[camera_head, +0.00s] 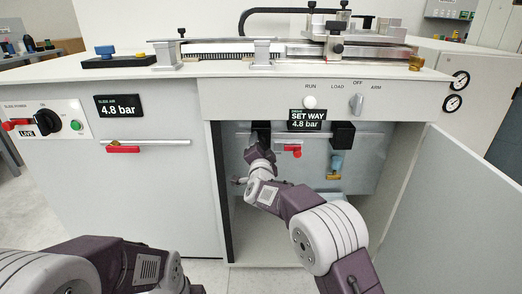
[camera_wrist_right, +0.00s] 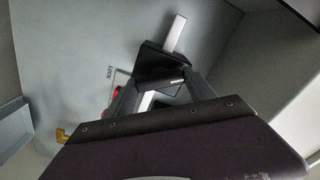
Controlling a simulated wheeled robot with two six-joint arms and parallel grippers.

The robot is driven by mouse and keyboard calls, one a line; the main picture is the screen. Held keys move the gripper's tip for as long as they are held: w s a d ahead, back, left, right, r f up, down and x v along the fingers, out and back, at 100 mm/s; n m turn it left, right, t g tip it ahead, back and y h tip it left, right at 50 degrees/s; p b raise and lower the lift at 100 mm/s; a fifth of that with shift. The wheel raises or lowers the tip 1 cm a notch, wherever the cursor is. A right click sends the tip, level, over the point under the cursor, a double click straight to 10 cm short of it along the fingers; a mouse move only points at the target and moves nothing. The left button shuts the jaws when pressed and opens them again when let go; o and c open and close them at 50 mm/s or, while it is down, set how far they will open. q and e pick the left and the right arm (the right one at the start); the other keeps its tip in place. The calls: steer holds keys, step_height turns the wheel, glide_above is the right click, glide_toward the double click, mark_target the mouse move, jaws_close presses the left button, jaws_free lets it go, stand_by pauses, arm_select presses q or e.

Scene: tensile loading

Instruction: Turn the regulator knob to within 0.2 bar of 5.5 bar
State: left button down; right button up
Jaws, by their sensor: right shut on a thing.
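My right gripper (camera_head: 257,150) reaches into the open cabinet bay, below and left of the "SET WAY 4.8 bar" display (camera_head: 307,120). In the right wrist view, my right gripper (camera_wrist_right: 163,82) is shut on a dark piece, which I take for the regulator knob (camera_wrist_right: 160,62). A pale rod stands out beyond it. The fingers hide much of the knob, and my wrist largely covers it in the head view. Another display (camera_head: 118,105) at left reads "SLIDE AIR 4.8 bar". My left arm shows at the lower left; its gripper is out of view.
The bay holds a red-handled valve (camera_head: 292,149), a black block (camera_head: 342,134) and a blue fitting (camera_head: 336,162). The open cabinet door (camera_head: 450,205) bounds it at right.

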steer(key=shift+f+m+b, duration=0.15)
steer(key=shift+m+b, duration=0.75)
steer(key=shift+m, duration=0.9)
steer(key=o, duration=1.4)
steer(key=shift+s, duration=0.1)
steer(key=s+p, duration=0.2)
steer(key=s, duration=0.7)
